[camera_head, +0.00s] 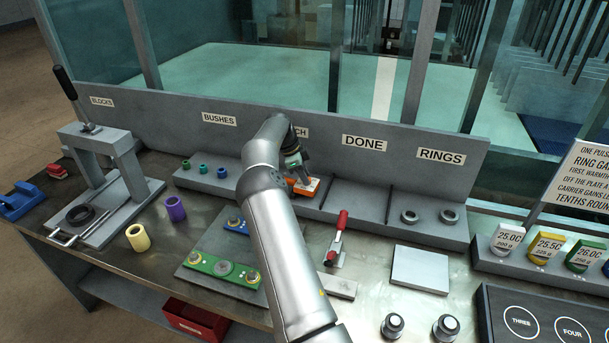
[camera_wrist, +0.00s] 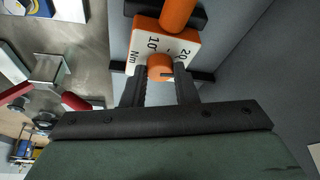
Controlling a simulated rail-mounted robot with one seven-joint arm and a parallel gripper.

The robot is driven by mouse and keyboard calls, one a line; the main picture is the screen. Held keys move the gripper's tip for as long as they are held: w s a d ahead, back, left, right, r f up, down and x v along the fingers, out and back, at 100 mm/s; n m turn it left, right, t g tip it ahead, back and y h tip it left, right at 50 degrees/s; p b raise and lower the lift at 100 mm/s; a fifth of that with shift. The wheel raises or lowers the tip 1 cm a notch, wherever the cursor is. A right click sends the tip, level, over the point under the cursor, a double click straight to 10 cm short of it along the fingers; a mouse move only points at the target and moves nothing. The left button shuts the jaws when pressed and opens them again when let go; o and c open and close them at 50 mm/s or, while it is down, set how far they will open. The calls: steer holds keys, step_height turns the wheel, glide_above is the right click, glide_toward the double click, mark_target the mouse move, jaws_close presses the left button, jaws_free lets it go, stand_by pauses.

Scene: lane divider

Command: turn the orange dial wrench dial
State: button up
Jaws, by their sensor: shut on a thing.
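The orange dial wrench (camera_head: 304,186) lies on the grey back shelf, partly hidden behind my arm in the head view. In the wrist view its orange body (camera_wrist: 176,14) runs up out of the frame. Its white scale plate (camera_wrist: 148,36) shows "10", "20" and "Nm". The round orange dial (camera_wrist: 160,67) has a dark pointer mark toward its right side. My gripper (camera_wrist: 161,82) has one finger on each side of the dial and is shut on it. In the head view my gripper (camera_head: 296,165) reaches down to the wrench from above.
Shelf dividers (camera_head: 346,192) stand right of the wrench, with rings (camera_head: 409,216) farther right. Small bushes (camera_head: 204,169) stand to the left. A red-handled clamp (camera_head: 337,238) and a green plate (camera_head: 222,268) are on the bench in front. A panel rises behind the shelf.

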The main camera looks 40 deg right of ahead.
mark_target(296, 181)
steer(key=shift+m, duration=0.6)
steer(key=o, duration=1)
steer(key=v, duration=0.6)
steer(key=shift+w+d+r, duration=0.1)
steer(key=shift+w+d, duration=0.05)
steer(key=shift+d, duration=0.05)
steer(key=shift+w+a+r+p, duration=0.2)
steer(key=shift+a+r+p, duration=0.1)
steer(key=shift+r+p, duration=0.4)
